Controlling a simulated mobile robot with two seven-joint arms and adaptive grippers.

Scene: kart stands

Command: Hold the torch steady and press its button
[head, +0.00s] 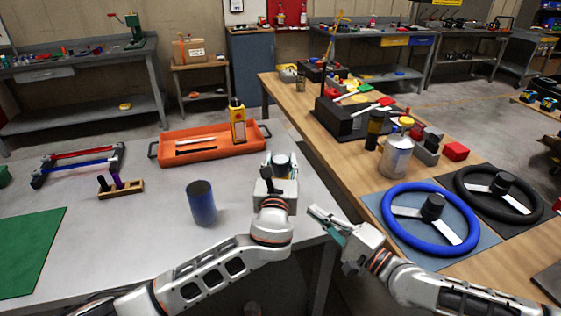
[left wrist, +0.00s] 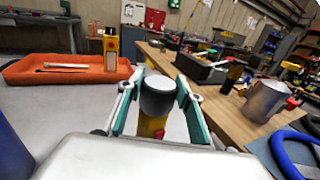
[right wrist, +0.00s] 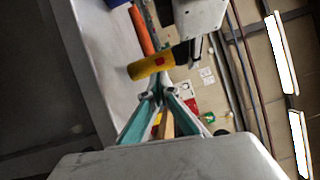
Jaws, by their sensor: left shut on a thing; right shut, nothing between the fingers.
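The torch has a black head (left wrist: 157,95) and a yellow body (left wrist: 152,126). My left gripper (head: 280,163) is shut around it and holds it above the grey table near its right edge. In the head view the black head (head: 281,159) shows between the fingers, and the yellow body is mostly hidden. In the right wrist view the yellow body (right wrist: 142,69) shows with a red button (right wrist: 159,61) on its side. My right gripper (head: 322,218) is shut and empty, to the right of and lower than the left one. Its closed tips (right wrist: 159,90) appear just below the torch; contact cannot be told.
A blue cup (head: 201,204) stands left of my left arm. An orange tray (head: 180,149) with a yellow box (head: 238,124) lies behind. The wooden bench (head: 340,150) at right carries a silver can (head: 396,157) and a blue steering wheel (head: 392,236).

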